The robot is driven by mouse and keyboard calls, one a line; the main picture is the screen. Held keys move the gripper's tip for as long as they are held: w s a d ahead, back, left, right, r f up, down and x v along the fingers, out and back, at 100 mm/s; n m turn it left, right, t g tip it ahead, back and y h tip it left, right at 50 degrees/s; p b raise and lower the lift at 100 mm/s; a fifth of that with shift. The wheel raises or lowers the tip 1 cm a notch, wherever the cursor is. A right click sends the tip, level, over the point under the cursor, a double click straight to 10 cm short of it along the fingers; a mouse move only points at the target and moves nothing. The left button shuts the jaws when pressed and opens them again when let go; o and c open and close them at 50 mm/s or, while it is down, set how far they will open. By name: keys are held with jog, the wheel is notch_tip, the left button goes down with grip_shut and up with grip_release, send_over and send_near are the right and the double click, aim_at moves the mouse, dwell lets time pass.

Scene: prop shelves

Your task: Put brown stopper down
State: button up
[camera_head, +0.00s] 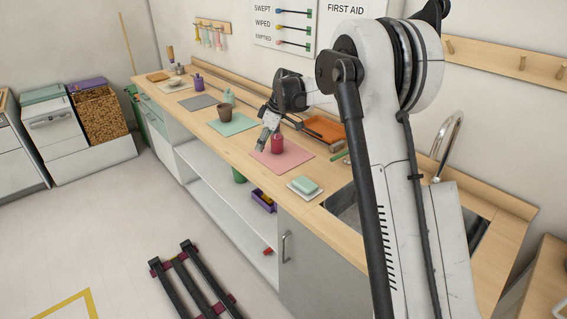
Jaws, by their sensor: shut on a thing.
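My gripper (264,138) is low over the counter at the left part of the pink mat (293,159). It points down, just left of a dark red bottle (277,145) standing on that mat. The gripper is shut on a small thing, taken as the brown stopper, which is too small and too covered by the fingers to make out. I cannot tell whether it touches the mat.
A brown cup (225,112) and a green bottle (228,97) stand by the teal mat (240,124). A grey mat (198,102) and a purple bottle (197,82) are farther back. A soap dish (304,187) lies nearer, before the sink. An orange tray (325,128) is behind.

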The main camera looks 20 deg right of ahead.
send_over(281, 163)
jog(key=s+d, duration=0.1)
notch_tip(281, 163, down, 6)
jog(key=shift+f+p, duration=0.2)
jog(key=shift+p, duration=0.15)
jog(key=shift+f, duration=2)
jog(key=shift+f, duration=0.15)
jog(key=o, duration=0.6)
jog(key=shift+o, duration=0.4)
